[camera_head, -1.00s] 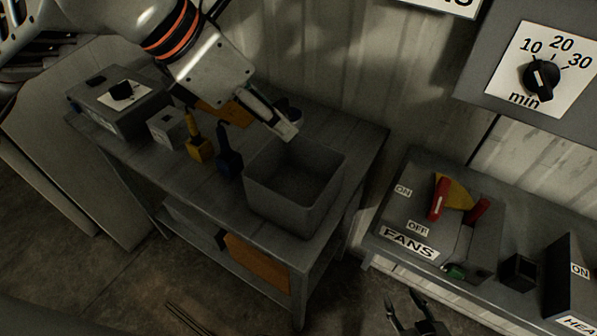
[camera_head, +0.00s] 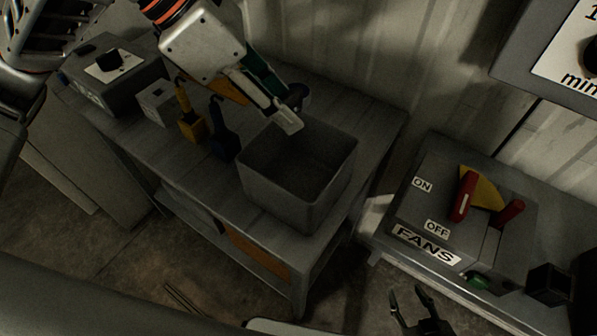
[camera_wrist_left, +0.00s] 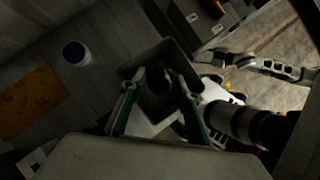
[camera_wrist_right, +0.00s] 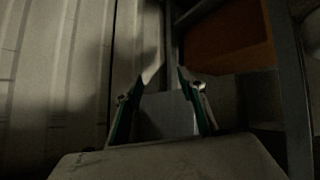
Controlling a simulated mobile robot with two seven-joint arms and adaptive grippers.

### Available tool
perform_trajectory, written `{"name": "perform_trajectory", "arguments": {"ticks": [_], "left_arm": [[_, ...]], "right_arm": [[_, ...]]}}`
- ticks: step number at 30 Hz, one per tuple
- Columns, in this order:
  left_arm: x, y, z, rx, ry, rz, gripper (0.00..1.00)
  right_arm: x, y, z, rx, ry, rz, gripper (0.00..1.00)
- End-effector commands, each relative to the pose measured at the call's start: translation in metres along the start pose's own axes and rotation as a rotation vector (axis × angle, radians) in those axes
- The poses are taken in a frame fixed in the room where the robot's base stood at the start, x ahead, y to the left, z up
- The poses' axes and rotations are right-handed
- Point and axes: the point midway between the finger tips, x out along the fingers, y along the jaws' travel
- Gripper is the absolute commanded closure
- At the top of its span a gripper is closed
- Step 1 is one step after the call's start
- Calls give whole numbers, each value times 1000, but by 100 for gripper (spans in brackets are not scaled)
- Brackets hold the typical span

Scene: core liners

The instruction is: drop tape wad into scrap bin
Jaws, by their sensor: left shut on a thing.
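The scrap bin, a grey open-topped box (camera_head: 285,193), stands on the bench's right end in the head view. My left gripper (camera_head: 289,121) is above the bin's back left edge, fingers pointing down to the right. In the left wrist view its fingers (camera_wrist_left: 160,88) flank a dark lump (camera_wrist_left: 158,98), apparently the tape wad, with the bin's dark interior behind; its outline is hard to make out. The wad cannot be told apart in the head view. My right gripper (camera_head: 418,308) is low at the bottom, away from the bin; its fingers (camera_wrist_right: 168,75) are apart and empty.
On the bench (camera_head: 152,137), left of the bin, stand a blue object (camera_head: 222,140), a yellow one (camera_head: 191,126) and a grey box (camera_head: 112,75). A small round container (camera_head: 299,93) is behind the bin. The fans switch box (camera_head: 430,205) is to the right.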

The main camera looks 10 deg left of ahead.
Motion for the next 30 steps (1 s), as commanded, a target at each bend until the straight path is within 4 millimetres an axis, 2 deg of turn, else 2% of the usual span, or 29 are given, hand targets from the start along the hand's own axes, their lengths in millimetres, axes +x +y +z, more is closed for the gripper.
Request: {"name": "perform_trajectory", "arguments": {"ticks": [1,3,12,13,15,25,30], "left_arm": [[7,0,-4,-2,2,-4,83],[10,0,-6,-2,1,-3,83],[8,0,-5,0,-1,2,83],[8,0,-5,0,-1,2,61],[8,0,-5,0,-1,2,49],[8,0,-5,0,-1,2,49],[-8,1,-5,0,-3,6,49]], "right_arm": [[2,0,0,-1,2,0,60],[3,2,-5,-3,13,3,60],[4,5,-14,-6,29,8,60],[4,5,-14,-6,29,8,60],[4,5,-14,-6,29,7,60],[4,2,-8,-4,21,2,60],[4,2,-9,-4,22,3,60]]}}
